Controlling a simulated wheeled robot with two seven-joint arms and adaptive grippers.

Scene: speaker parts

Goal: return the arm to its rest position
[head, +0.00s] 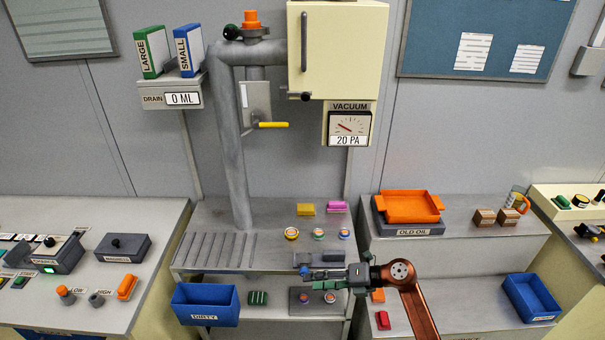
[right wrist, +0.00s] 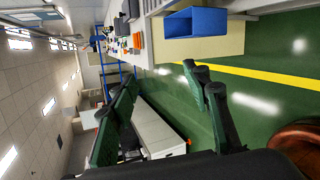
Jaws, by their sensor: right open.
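My right arm (head: 415,310) comes in from the bottom right of the head view, brown-orange with a pale round joint cap. It bends at that joint and points left. My right gripper (head: 312,272) is in front of the middle bench, over its lower shelf area. In the right wrist view, the two dark green fingers of the right gripper (right wrist: 165,85) stand wide apart with nothing between them. My left arm and gripper are not in view.
A blue DIRTY bin (head: 207,304) stands left of the gripper. Several small parts lie on the middle bench (head: 262,250) behind it. An orange tray (head: 410,206) sits on the OLD OIL unit at right, with another blue bin (head: 530,298) farther right. Open floor (right wrist: 255,95) shows in the wrist view.

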